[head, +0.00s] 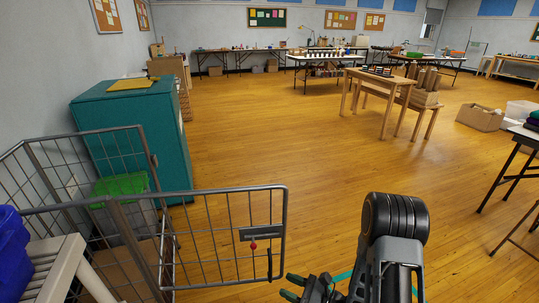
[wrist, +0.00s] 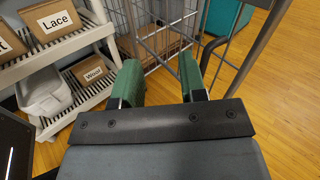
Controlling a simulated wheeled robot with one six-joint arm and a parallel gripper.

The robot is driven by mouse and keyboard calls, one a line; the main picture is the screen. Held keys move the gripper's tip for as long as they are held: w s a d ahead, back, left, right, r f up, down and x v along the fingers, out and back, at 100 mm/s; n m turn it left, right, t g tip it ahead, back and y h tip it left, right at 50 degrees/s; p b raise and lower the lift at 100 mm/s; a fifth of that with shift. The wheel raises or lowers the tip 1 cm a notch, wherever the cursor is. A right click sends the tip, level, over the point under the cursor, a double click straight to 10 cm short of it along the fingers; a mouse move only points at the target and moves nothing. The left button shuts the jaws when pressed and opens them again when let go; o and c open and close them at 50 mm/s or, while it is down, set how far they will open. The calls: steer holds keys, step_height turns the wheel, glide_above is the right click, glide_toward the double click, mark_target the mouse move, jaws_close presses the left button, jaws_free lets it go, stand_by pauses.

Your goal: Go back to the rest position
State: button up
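My gripper (wrist: 160,78) shows in the wrist view with its two green fingers apart and nothing between them. In the head view my gripper (head: 295,287) is low in the frame, just right of the wire cage's open gate, with part of it cut off by the bottom edge. My arm rises beside it at the bottom right of centre. In the wrist view the fingers point toward the wire cage and a slatted shelf.
A grey wire cage (head: 205,202) with a gate stands at the left, close to my gripper. A teal cabinet (head: 130,130) stands behind it. A slatted shelf (wrist: 75,107) holds a box labelled Lace (wrist: 55,25). A wooden table (head: 385,84) stands farther back. The central floor is clear.

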steer(key=s+r+n+g+h+p, duration=0.25)
steer(key=r+n+g+p, duration=0.2)
steer(key=r, duration=0.25)
steer(key=s+a+r+n+g+h+p, duration=0.1)
steer(key=s+r+n+g+p, duration=0.2)
steer(key=r+n, duration=0.3)
steer(key=s+r+n+g+h+p, duration=0.1)
steer(key=s+r+n+g+p, duration=0.25)
steer(key=r, duration=0.45)
steer(key=w+d+r+n+t+h+p, duration=0.1)
steer(key=d+r+n+t+h+p, duration=0.2)
steer(key=r, duration=0.7)
steer(key=w+d+r+n+t+h+p, duration=0.1)
steer(key=d+r+n+t+h+p, duration=0.2)
steer(key=d+r+h+p, duration=0.4)
step_height(320, 180, up, 3)
steer(key=shift+d+r+n+t+h+p, duration=0.25)
steer(key=shift+d+n+h+p, duration=0.2)
steer(key=shift+n+h, duration=0.55)
